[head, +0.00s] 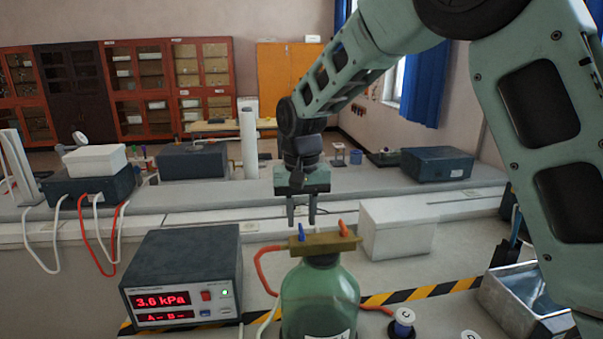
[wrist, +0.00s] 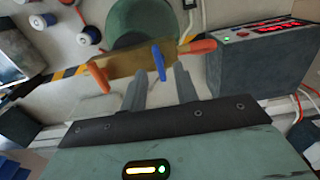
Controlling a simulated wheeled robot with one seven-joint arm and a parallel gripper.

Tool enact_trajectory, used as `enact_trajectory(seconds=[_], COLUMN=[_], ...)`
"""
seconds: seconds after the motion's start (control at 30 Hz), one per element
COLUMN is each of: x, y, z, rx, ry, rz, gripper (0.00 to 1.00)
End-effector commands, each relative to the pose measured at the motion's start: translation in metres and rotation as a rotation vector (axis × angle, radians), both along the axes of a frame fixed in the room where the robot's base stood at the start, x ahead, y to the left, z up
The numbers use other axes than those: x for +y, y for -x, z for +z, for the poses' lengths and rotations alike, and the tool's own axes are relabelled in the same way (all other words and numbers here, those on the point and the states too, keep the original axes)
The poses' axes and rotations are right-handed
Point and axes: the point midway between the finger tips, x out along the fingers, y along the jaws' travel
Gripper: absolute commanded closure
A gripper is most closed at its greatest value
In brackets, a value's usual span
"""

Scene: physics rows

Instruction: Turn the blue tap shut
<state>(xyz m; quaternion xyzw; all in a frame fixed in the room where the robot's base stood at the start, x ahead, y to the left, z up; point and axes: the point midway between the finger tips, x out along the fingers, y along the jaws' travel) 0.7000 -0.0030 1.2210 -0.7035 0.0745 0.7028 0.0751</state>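The blue tap (head: 301,232) stands on a brass bar (head: 328,244) across the top of a green bottle (head: 320,295). An orange tap (head: 343,228) stands on the same bar to its right. In the wrist view the blue tap (wrist: 159,62) lies between and just beyond the fingertips, and the orange tap (wrist: 98,77) is to the left. My gripper (head: 301,222) points down over the blue tap. Its fingers are apart with nothing held between them; the wrist view also shows the gripper (wrist: 160,76) open. Whether a finger touches the tap, I cannot tell.
A pressure box (head: 185,275) reading 3.6 kPa stands left of the bottle. A white block (head: 397,228) is behind to the right. A metal tray (head: 520,295) and a spool (head: 402,322) are at the right. Orange tubing (head: 262,268) runs from the bar's left end.

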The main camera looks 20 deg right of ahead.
Motion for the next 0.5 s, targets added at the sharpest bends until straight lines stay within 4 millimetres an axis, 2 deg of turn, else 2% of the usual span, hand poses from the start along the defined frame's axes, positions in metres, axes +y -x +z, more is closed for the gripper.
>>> enact_trajectory(seconds=[0.5], x=[0.0], y=[-0.001], z=[0.117], rx=[-0.005], ry=[-0.001], rz=[0.0], gripper=[0.7])
